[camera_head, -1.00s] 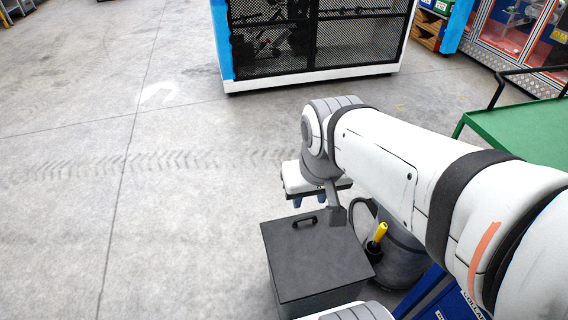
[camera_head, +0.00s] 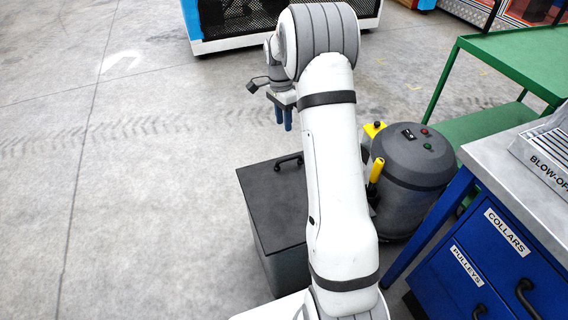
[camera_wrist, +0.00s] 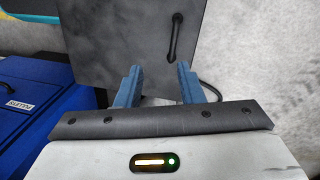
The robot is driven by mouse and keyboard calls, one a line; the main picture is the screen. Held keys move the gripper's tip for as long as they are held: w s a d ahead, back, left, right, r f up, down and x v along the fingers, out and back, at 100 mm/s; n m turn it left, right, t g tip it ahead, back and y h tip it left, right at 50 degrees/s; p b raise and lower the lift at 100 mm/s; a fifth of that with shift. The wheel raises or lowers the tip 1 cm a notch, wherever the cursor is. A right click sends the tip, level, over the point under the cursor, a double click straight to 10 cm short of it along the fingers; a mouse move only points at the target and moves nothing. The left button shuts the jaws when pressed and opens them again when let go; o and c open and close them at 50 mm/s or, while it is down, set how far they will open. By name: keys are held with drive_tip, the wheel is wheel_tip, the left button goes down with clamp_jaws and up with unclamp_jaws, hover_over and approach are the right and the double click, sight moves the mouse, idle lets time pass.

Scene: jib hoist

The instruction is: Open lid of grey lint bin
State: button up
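The grey lint bin (camera_head: 285,268) stands on the floor in front of me, partly hidden by my arm. Its flat dark lid (camera_head: 265,195) lies shut, with a black bar handle (camera_head: 288,160) near the far edge. In the wrist view the lid (camera_wrist: 120,45) fills the upper middle, and the handle (camera_wrist: 176,36) stands upright in the picture, beyond the fingers. My gripper (camera_head: 283,128) points down above the far side of the bin, apart from the handle. In the wrist view my gripper (camera_wrist: 157,72) has its two blue fingers spread with nothing between them.
A dark grey vacuum drum (camera_head: 410,175) with yellow parts stands close to the right of the bin. A blue drawer cabinet (camera_head: 465,265) and a green cart (camera_head: 520,60) are further right. The floor left of the bin is open.

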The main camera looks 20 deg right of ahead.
drive_tip(key=f+b, duration=0.1)
drive_tip(key=f, duration=0.4)
drive_tip(key=d+f+m+b, duration=0.1)
drive_tip(key=f, duration=0.4)
drive_tip(key=w+d+f+m+b, duration=0.1)
drive_tip(key=f, duration=0.5)
drive_tip(key=shift+f+g+b, duration=0.1)
drive_tip(key=shift+g+b, duration=0.2)
drive_tip(key=shift+b, duration=0.1)
drive_tip(key=shift+c, duration=0.5)
clamp_jaws()
